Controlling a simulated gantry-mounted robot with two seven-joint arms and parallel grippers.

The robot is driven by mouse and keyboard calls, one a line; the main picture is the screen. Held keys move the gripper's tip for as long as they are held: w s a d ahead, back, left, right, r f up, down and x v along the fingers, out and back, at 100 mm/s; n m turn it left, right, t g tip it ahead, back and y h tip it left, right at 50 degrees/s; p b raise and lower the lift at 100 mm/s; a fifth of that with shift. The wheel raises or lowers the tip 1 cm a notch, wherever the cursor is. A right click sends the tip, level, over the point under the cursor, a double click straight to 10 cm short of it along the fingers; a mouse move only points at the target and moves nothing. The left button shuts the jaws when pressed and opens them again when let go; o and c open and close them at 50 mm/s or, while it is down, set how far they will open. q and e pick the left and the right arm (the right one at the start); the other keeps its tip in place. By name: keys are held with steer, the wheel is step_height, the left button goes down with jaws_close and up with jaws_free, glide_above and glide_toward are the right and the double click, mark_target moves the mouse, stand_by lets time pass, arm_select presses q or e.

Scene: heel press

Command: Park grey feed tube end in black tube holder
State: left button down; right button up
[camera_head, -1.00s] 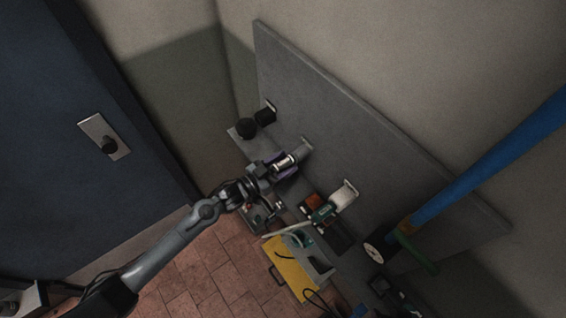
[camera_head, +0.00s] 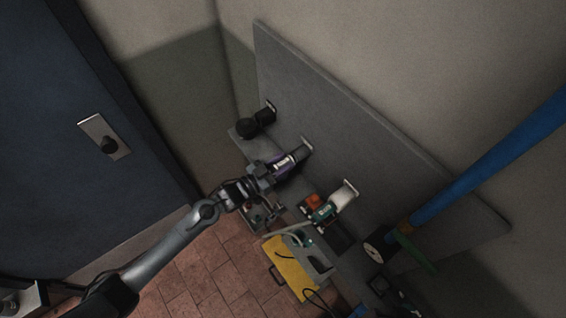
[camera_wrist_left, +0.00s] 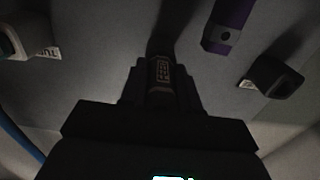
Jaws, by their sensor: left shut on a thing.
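My left gripper (camera_head: 282,167) is at the grey wall panel, beside the middle holder (camera_head: 301,149). In the left wrist view it (camera_wrist_left: 161,82) is shut around a dark, labelled piece, which I take to be the grey feed tube end (camera_wrist_left: 161,72); its outline is hard to make out. My right gripper is out of view.
A white holder (camera_head: 343,192) is right of the gripper, with a green tool (camera_head: 325,212) below it. A black round object (camera_head: 245,128) stands near the black holder. A yellow case (camera_head: 291,268) lies lower down. A blue pole (camera_head: 490,165) crosses the right side.

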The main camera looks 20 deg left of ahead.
mark_target(273, 171)
arm_select(q)
steer(key=shift+p+v, duration=1.1)
steer(key=shift+v, duration=0.8)
steer(key=shift+p+v, duration=0.5)
steer(key=shift+v, duration=0.6)
steer(key=shift+s, duration=0.1)
steer(key=shift+s+a, duration=0.1)
steer(key=shift+a, duration=0.05)
steer(key=shift+s+a+p, duration=0.35)
steer(key=shift+s+p, duration=0.15)
steer(key=shift+a, duration=0.15)
steer(key=w+a+b, duration=0.9)
steer(key=w+a, duration=0.1)
steer(key=a, duration=0.5)
steer(key=shift+a, duration=0.3)
